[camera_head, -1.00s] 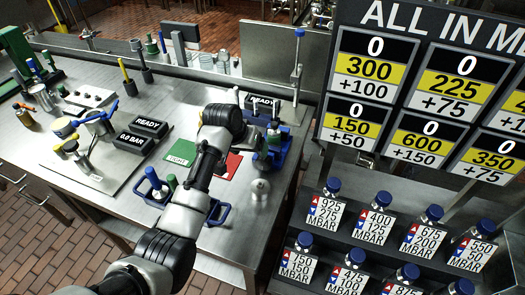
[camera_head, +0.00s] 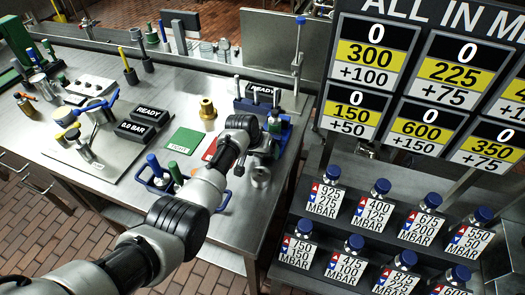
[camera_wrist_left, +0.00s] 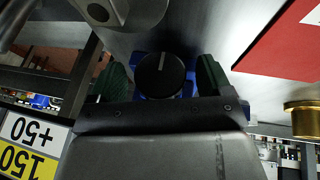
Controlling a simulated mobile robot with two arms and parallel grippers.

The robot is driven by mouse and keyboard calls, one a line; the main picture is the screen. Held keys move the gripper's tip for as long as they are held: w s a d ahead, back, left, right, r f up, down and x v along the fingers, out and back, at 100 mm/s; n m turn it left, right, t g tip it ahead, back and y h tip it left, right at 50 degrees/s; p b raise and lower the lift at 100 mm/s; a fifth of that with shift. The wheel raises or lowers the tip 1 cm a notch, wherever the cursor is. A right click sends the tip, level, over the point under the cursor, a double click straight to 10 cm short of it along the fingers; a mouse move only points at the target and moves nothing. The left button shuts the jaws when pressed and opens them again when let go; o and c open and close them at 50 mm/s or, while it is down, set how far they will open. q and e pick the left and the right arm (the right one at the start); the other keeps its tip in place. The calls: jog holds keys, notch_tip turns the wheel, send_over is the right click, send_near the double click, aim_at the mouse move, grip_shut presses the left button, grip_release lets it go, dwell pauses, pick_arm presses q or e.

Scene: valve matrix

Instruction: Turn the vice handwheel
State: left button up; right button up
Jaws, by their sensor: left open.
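The blue vice (camera_head: 284,136) stands on the steel bench near its right end. In the left wrist view a round black knob with a pale line, which looks like the handwheel (camera_wrist_left: 160,76), sits in front of the blue vice body (camera_wrist_left: 187,82). My left gripper (camera_wrist_left: 161,70) is open, with one green finger on each side of the knob. A gap shows on both sides, and I see no contact. In the head view my left arm reaches to the vice's near side and hides the handwheel there. My right gripper is not in view.
A brass fitting (camera_head: 208,113), red mat (camera_head: 211,149), green mat (camera_head: 185,141) and blue tool carrier (camera_head: 160,183) lie left of the vice. A grey round part (camera_head: 259,174) stands near the bench's front edge. The label rack (camera_head: 335,225) is to the right.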

pick_arm(q)
jog(key=shift+c, duration=1)
jog(key=c, duration=0.7)
jog(key=shift+d+r+y+p, duration=0.15)
jog(key=shift+y+p, duration=0.4)
jog(key=shift+y, duration=0.15)
jog(key=shift+c, duration=0.2)
jog(key=shift+t+y, duration=0.3)
jog(key=shift+y, duration=0.2)
jog(key=shift+d+f+m+t+y, duration=0.1)
jog(key=shift+f+m+t+y, duration=0.1)
jog(key=shift+y, duration=0.3)
jog(key=shift+f+m+t+y, duration=0.1)
jog(key=shift+m+t+y, duration=0.1)
jog(key=shift+y, duration=0.3)
jog(key=shift+r+y, duration=0.1)
jog(key=shift+y, duration=0.3)
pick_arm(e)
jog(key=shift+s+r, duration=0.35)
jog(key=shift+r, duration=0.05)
